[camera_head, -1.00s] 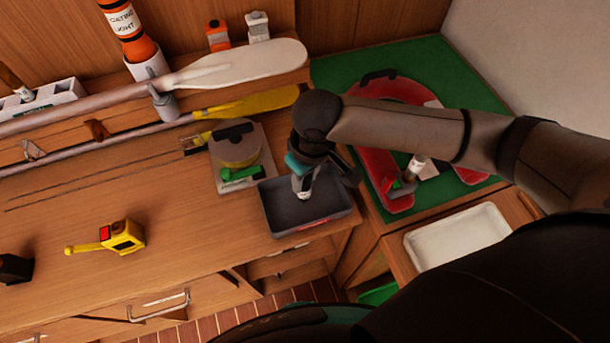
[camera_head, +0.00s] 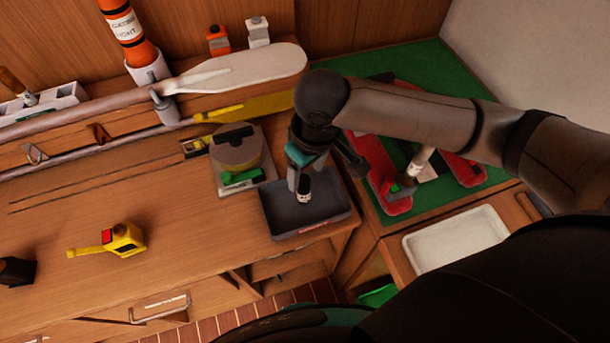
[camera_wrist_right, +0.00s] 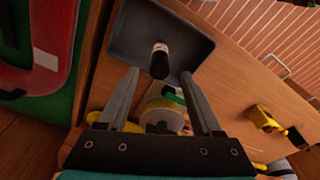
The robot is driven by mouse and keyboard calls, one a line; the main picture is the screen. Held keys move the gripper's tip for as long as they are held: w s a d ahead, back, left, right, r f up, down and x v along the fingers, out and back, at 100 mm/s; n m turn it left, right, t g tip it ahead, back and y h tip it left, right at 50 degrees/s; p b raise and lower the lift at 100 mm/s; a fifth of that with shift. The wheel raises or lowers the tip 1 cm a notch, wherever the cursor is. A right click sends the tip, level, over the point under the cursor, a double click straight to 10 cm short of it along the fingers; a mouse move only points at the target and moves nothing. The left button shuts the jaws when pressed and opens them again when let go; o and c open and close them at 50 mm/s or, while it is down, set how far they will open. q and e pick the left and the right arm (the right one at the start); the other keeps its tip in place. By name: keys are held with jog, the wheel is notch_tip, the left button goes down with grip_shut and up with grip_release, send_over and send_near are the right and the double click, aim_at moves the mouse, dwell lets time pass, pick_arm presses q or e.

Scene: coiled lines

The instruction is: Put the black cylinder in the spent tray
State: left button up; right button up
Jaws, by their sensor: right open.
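The black cylinder (camera_head: 304,190), with a pale band, shows at the dark grey tray (camera_head: 330,222) that has a red label on its front. In the right wrist view the cylinder (camera_wrist_right: 160,62) appears over the tray floor (camera_wrist_right: 185,43); I cannot tell whether it rests on the floor. My right gripper (camera_head: 303,178) is above the tray, pointing down. Its fingers (camera_wrist_right: 160,76) are spread, with visible gaps on both sides of the cylinder. My left gripper is not in view.
A grey plate with a round yellow-sided object (camera_head: 236,148) stands left of the tray. A yellow device (camera_head: 122,239) lies further left. A red ring-shaped object (camera_head: 371,155) lies on the green mat (camera_head: 440,62). A white tray (camera_head: 455,240) is at right. The bench's left middle is clear.

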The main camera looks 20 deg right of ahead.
notch_tip(320, 180, up, 7)
jog(key=p, duration=0.1)
jog(key=shift+s+d, duration=0.2)
jog(key=shift+s, duration=0.15)
jog(key=shift+r, duration=0.1)
